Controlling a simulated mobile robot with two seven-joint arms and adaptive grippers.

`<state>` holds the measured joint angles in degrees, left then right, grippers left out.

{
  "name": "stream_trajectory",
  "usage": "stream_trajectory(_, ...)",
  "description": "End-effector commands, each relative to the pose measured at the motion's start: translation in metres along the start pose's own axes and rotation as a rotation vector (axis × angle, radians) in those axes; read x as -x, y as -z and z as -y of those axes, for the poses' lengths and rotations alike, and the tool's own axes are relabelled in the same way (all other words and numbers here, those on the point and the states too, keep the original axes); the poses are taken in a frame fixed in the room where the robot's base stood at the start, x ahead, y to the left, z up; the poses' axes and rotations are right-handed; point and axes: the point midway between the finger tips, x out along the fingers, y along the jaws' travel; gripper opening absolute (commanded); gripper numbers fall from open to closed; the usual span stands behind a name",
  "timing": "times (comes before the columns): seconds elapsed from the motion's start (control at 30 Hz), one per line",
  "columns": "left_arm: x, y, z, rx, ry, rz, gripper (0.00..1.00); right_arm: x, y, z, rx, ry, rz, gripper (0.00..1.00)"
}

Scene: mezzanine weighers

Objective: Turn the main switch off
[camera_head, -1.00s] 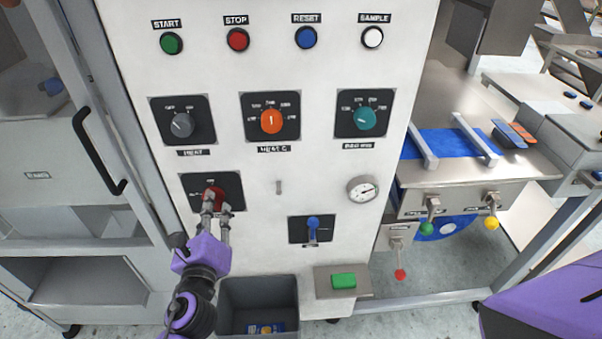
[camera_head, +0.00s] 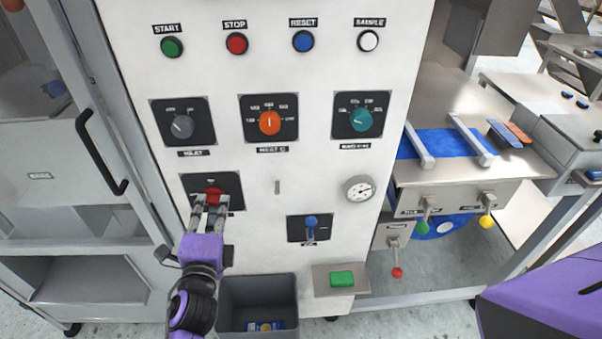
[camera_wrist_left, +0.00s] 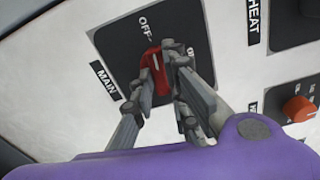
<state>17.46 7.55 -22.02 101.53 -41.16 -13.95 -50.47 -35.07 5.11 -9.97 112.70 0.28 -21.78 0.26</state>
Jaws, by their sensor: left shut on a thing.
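The main switch is a red rotary knob (camera_head: 214,194) on a black plate (camera_head: 232,181) at the lower left of the white panel. In the left wrist view the red knob (camera_wrist_left: 153,70) shows beside the MAIN label (camera_wrist_left: 106,80), and its white pointer line points near the OFF mark (camera_wrist_left: 146,28). My left gripper (camera_head: 210,201) is shut on the knob, one finger on each side; it also shows in the left wrist view (camera_wrist_left: 158,75). The fingers hide part of the knob and the plate. My right gripper is not in view.
Above are a grey knob (camera_head: 182,127), an orange knob (camera_head: 270,123) and a teal knob (camera_head: 362,120). A blue lever (camera_head: 311,223) is to the right. A grey bin (camera_head: 257,287) stands below, and a cabinet door handle (camera_head: 99,150) is at the left.

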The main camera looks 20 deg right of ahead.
Motion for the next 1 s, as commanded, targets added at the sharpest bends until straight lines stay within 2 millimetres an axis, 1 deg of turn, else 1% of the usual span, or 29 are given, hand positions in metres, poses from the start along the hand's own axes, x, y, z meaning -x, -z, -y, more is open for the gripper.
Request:
stream_trajectory(0.13, -0.0002, -0.0006, 0.0010, 0.072, 0.001, 0.001, 0.00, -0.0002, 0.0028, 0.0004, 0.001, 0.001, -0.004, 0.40)
stream_trajectory(0.33, -0.0002, -0.0003, 0.0010, 0.128, 0.000, 0.001, 0.00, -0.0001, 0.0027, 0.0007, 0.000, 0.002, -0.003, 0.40)
stream_trajectory(0.87, -0.0001, -0.0002, 0.0008, 0.149, 0.000, 0.000, 0.00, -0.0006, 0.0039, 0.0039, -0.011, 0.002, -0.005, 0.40)
stream_trajectory(0.9, -0.0001, -0.0001, 0.0008, 0.149, 0.000, 0.000, 0.19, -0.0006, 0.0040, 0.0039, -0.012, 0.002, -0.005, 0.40)
stream_trajectory(1.0, -0.0001, -0.0001, 0.0007, 0.148, 0.000, 0.000, 0.32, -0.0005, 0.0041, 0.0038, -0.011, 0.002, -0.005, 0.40)
